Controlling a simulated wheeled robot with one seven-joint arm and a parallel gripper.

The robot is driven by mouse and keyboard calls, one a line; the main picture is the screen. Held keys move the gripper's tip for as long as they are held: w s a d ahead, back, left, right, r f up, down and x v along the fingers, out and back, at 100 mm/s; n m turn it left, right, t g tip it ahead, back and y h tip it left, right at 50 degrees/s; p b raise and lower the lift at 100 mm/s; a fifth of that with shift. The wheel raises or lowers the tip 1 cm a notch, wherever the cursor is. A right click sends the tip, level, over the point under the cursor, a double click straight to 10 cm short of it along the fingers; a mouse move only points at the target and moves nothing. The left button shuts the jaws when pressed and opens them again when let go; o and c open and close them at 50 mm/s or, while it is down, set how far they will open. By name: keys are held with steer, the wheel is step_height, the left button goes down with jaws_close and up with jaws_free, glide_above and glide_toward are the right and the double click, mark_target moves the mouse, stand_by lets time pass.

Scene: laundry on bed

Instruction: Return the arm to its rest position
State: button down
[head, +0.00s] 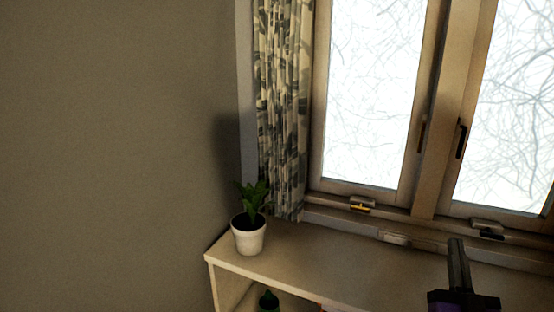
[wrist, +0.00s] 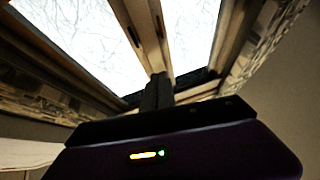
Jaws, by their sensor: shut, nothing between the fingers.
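My gripper (head: 457,246) is at the lower right of the head view, in front of the shelf top and below the window. Its two dark fingers are together, with nothing between them. In the wrist view my gripper (wrist: 158,78) points up toward the window, its fingers closed side by side. The rest of my arm is out of the head view.
A low wooden shelf unit (head: 290,262) stands under the window (head: 375,90). A potted plant (head: 248,234) sits on its left end, clear of my gripper. A patterned curtain (head: 283,120) hangs left of the window. The wall (head: 110,150) side is free.

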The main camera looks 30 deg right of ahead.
steer(key=s+a+f+n+y, duration=0.2)
steer(key=s+a+f+y, duration=0.25)
steer(key=a, duration=0.45)
steer(key=s+a+f+n+y, duration=0.2)
steer(key=s+a+f+y, duration=0.15)
steer(key=a+f, duration=0.4)
steer(key=s+a+f+n+g+y, duration=0.1)
steer(key=s+a+n+g+y, duration=0.1)
steer(key=s+a+y, duration=0.2)
steer(key=s+a+f+n+g+y, duration=0.1)
steer(key=s+a+y, duration=0.3)
steer(key=s+a, duration=0.7)
steer(key=shift+s+a+f+n+g, duration=0.3)
steer(key=shift+a+f+n+g, duration=0.1)
steer(key=shift+f+n, duration=0.35)
steer(key=shift+w+f, duration=0.15)
steer(key=shift+w, duration=0.25)
